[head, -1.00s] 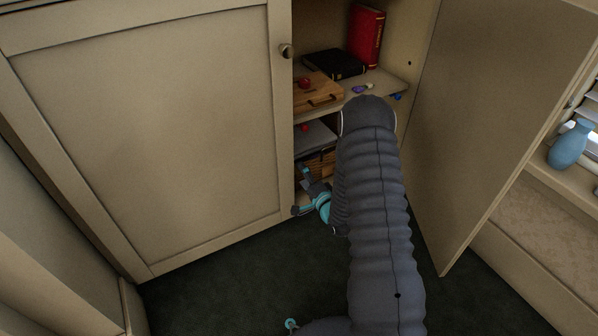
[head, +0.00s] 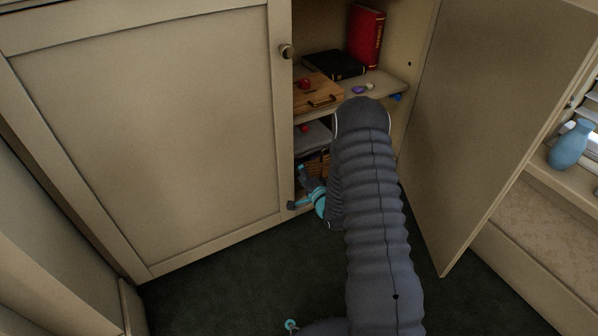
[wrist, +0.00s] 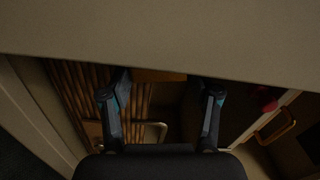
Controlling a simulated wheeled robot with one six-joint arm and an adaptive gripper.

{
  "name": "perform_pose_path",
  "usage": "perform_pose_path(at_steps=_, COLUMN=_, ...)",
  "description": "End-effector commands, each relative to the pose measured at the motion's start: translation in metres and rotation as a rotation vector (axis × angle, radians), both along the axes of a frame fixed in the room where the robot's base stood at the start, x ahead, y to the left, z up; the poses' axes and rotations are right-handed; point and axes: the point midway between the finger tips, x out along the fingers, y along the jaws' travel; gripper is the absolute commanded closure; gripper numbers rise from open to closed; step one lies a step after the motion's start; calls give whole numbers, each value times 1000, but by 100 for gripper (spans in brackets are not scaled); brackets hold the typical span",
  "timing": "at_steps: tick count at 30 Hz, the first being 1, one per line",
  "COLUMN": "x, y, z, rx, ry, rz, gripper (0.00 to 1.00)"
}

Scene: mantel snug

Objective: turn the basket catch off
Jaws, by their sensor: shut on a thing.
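The basket (head: 318,166) is brown and slatted, low in the open cabinet in the head view. Its slats also show at the left of the wrist view (wrist: 75,85). My gripper (head: 300,186) is at the front of the basket, low in the cabinet opening. In the wrist view its two fingers (wrist: 160,85) stand apart, with a brown piece (wrist: 160,75) between their tips, and the gripper is shut on it. I cannot tell whether this piece is the basket catch. A pale beige panel covers the top of the wrist view and hides what lies beyond.
The left cabinet door (head: 150,130) is closed and the right door (head: 490,110) stands open. A wooden box (head: 318,92), a black book (head: 335,64) and a red book (head: 366,38) are on the shelf above. The dark floor (head: 230,280) in front is clear.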

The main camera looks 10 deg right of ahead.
Motion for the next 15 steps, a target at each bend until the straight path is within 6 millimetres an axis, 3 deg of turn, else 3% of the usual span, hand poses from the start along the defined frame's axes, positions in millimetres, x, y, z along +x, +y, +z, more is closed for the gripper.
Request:
perform_pose_path(at_steps=6, x=1, y=-2, z=1, rx=-97, ry=-31, rz=0, gripper=73)
perform_pose_path(at_steps=15, x=1, y=-2, z=1, rx=-109, ry=-35, rz=0, gripper=73)
